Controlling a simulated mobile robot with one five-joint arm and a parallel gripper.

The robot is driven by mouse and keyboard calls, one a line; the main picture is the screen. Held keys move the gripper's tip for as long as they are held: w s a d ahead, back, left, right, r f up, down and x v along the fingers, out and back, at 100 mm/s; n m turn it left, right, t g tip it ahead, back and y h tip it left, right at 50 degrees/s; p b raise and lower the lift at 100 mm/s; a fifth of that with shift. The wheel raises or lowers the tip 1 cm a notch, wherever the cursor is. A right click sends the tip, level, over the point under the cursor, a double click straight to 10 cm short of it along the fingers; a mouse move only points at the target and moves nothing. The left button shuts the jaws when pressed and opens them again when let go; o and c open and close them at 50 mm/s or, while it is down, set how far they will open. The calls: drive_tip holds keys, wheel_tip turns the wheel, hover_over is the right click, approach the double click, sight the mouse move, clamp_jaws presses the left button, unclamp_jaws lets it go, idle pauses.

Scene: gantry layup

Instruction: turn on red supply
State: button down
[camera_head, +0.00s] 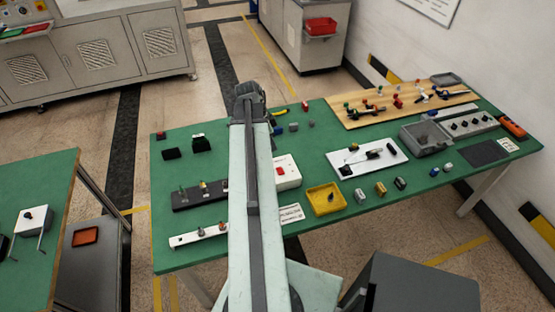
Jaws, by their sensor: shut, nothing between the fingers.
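My pale arm reaches forward over the green table (330,170), and my gripper (249,92) is at its far end, over or near the table's back edge. It is shut with nothing visible in it. A white box with a red part on top (287,172) stands just right of my arm, which hides its left side. This could be the red supply, but no label is readable and I cannot tell whether it is on. My gripper is beyond this box, apart from it.
Right of the box are a yellow tray (341,204), a white board (335,165), a grey bin (438,149) and a wooden board (345,119) with several small parts. Left of my arm are a dark strip (178,203) and a white strip (187,238). Another green table (25,178) stands at left.

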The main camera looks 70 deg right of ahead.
sight(281, 173)
drive_tip(key=b+x, duration=0.8)
drive_tip(key=x, duration=0.1)
drive_tip(key=w+a+b+x, duration=0.1)
drive_tip(key=b+x, duration=0.3)
drive_tip(key=b, duration=0.1)
drive_tip(key=shift+s+f, duration=0.1)
drive_tip(key=shift+f, duration=0.45)
drive_tip(key=shift+s+a+f+b, duration=0.1)
drive_tip(key=shift+f+b, duration=0.2)
drive_tip(key=shift+b, duration=0.1)
drive_tip(key=shift+r, duration=0.2)
drive_tip(key=shift+w+d+r+p, duration=0.25)
drive_tip(key=shift+w+d+p, duration=0.25)
drive_tip(key=shift+d, duration=0.15)
